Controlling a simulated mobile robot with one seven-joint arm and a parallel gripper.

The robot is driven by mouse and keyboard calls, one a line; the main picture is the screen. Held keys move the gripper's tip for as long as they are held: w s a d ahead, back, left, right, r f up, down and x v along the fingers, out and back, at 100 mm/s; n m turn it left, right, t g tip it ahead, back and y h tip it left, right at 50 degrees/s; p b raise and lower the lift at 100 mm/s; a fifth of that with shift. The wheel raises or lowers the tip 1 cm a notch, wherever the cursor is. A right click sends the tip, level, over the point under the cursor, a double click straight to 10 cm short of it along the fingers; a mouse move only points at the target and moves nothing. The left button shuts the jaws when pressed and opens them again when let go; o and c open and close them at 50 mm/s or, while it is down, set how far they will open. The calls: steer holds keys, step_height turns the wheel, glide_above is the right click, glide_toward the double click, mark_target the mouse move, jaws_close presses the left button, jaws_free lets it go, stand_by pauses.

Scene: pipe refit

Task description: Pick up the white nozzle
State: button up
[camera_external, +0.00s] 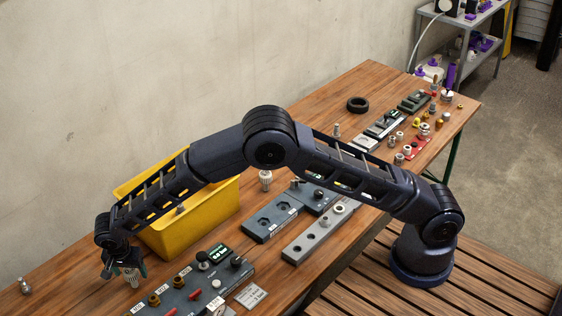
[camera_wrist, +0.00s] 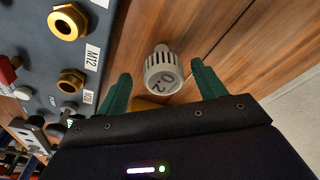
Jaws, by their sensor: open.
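A white ribbed nozzle (camera_wrist: 163,72) marked "2.0" shows in the wrist view, between and just beyond the green fingertips of my gripper (camera_wrist: 161,82). The fingers are spread apart, with a visible gap on each side of the nozzle. In the external view my gripper (camera_external: 123,268) is low at the table's left end. A pale ribbed piece (camera_external: 132,277), which looks like the same nozzle, is right at the fingers there.
A dark panel (camera_wrist: 50,55) with brass fittings lies left of the nozzle in the wrist view. In the external view a yellow bin (camera_external: 205,218) stands behind my forearm. Another white ribbed piece (camera_external: 265,177) stands right of the bin. Bare wood lies left of my gripper.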

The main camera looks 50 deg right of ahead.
steer(key=f, duration=0.4)
steer(key=shift+w+d, duration=0.15)
steer(key=shift+w, duration=0.2)
steer(key=c, duration=1.1)
steer(key=shift+o, duration=0.2)
steer(key=shift+r, duration=0.15)
